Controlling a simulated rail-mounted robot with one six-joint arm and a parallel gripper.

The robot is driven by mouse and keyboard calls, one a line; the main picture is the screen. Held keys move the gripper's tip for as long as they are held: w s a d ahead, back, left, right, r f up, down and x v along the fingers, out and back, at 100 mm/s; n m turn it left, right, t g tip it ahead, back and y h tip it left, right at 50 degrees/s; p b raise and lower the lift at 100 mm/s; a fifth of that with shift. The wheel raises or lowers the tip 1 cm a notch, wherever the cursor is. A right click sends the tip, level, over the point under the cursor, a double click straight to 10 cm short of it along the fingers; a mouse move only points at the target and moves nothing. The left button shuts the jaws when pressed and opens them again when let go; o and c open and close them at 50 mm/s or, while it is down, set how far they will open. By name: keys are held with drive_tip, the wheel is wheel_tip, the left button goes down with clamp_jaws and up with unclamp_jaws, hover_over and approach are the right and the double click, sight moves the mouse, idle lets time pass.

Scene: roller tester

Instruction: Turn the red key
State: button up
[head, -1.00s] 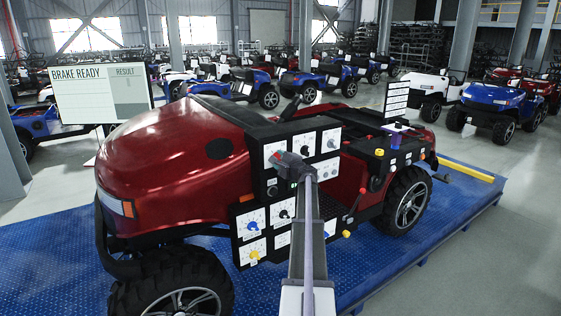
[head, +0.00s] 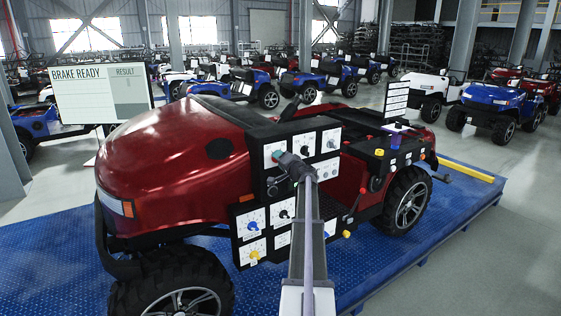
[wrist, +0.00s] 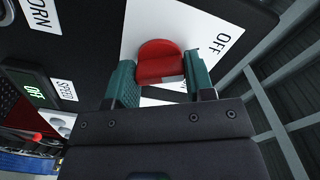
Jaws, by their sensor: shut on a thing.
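The red key (wrist: 160,60) has a rounded head and stands out from a white label plate (wrist: 206,22) marked OFF on a dark panel. In the wrist view, my gripper (wrist: 159,75) has its two teal fingers on either side of the key, shut on it. The key's base and part of the label are hidden behind my gripper. In the head view, my gripper (head: 277,155) is at the upper left of the vehicle's switch panel (head: 293,128), and it hides the key.
More controls surround the key, including a blue knob (head: 252,226) and a yellow knob (head: 254,255). A screen (head: 98,93) reads BRAKE READY with RESULT beside it. The red vehicle (head: 165,165) stands on a blue platform (head: 50,270). In the wrist view, a small display (wrist: 36,92) reads OFF.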

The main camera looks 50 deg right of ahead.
drive_tip(key=shift+n, duration=0.6)
drive_tip(key=o, duration=0.9)
drive_tip(key=v, duration=1.1)
